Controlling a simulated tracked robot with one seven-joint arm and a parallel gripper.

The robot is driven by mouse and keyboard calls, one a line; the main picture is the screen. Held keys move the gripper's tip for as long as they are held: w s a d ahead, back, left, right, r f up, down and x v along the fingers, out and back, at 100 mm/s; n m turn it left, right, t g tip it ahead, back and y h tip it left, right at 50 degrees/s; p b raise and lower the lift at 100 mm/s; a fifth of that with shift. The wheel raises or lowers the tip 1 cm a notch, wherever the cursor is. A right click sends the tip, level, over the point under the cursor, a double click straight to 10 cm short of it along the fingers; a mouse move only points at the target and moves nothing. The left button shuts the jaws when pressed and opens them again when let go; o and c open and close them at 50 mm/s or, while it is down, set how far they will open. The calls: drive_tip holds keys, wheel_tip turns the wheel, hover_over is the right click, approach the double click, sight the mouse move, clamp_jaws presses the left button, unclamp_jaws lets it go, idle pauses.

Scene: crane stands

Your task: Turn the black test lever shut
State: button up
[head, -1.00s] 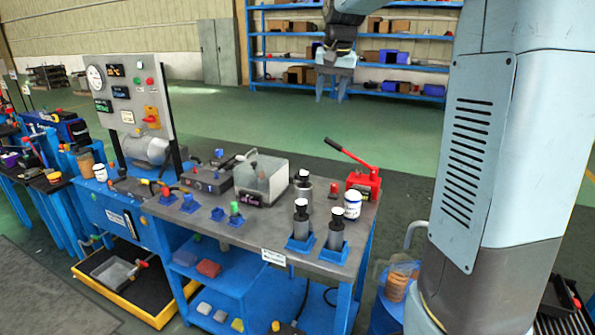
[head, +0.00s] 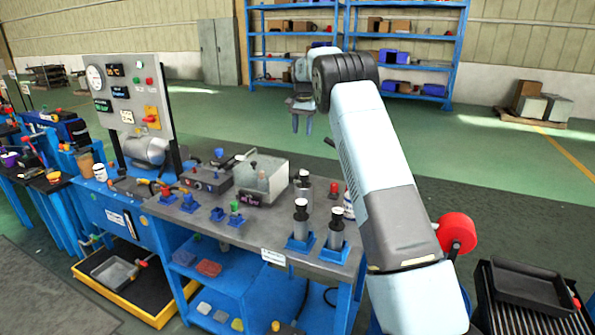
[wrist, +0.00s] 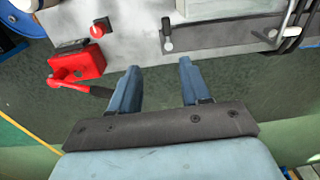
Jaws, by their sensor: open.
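A small upright black lever (wrist: 166,27) with a pale round end stands at the edge of a grey metal unit (wrist: 215,35) in the wrist view; I cannot tell for sure that it is the test lever. In the head view, a grey box with a clear cover (head: 262,181) stands on the bench, with a small black knob (head: 253,164) at its back. My gripper (head: 303,124) hangs beyond the bench's back edge, fingers down. In the wrist view my gripper (wrist: 160,66) is open and empty, apart from the lever, with floor between its fingers.
A red hand pump (wrist: 76,66) with a long handle stands left of my fingers in the wrist view; my arm hides it in the head view. Two black-and-silver cylinders (head: 300,220) (head: 336,232) stand at the bench front. Green floor behind the bench (head: 230,120) is clear.

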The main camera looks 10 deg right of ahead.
drive_tip(key=w+f, duration=0.1)
drive_tip(key=f, duration=0.5)
drive_tip(key=w+f, duration=0.1)
drive_tip(key=f, duration=0.6)
drive_tip(key=w+f, duration=0.1)
drive_tip(key=f, duration=0.5)
drive_tip(key=shift+a+f, duration=0.25)
drive_tip(key=shift+c, duration=0.2)
clamp_jaws()
drive_tip(key=shift+w, duration=0.1)
drive_tip(key=shift+a, duration=0.15)
